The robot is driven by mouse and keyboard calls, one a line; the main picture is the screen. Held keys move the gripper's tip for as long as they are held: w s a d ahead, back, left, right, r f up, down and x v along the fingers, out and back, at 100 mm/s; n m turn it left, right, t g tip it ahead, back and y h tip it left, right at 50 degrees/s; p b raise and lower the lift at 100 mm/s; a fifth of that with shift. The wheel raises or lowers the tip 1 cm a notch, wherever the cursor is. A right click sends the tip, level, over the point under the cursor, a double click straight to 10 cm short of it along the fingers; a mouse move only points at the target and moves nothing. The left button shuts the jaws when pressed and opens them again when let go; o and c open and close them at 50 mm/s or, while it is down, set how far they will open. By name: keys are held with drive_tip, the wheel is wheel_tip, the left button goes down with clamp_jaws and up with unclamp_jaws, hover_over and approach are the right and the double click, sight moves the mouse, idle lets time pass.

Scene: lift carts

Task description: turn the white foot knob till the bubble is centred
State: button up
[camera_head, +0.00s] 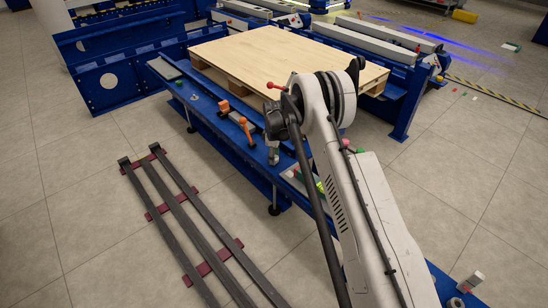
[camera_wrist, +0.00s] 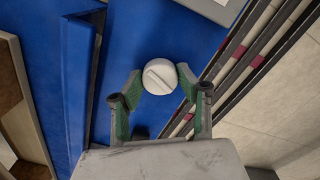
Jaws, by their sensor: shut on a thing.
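The white foot knob (camera_wrist: 159,76) is a round cap with a raised bar across its face, in the upper middle of the wrist view, over a blue surface. My gripper (camera_wrist: 160,82) has green-padded fingers. Its two fingertips meet the knob from left and right, and it is shut on the knob. In the head view my arm reaches over the blue bench, and the knob cannot be made out there. No bubble can be made out in either view, so its position cannot be told.
A blue bench (camera_head: 205,104) carries orange clamps (camera_head: 223,107) and small tools. A wooden pallet board (camera_head: 270,50) lies behind it. Dark rails on red crosspieces (camera_head: 212,262) lie on the floor at the left. A blue upright edge (camera_wrist: 76,85) stands left of my fingers.

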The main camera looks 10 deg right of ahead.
drive_tip(key=m, duration=0.6)
drive_tip(key=shift+b, duration=0.3)
drive_tip(key=shift+m, duration=0.3)
drive_tip(key=o, duration=1.1)
drive_tip(key=shift+o, duration=0.2)
wheel_tip(320, 180, up, 12)
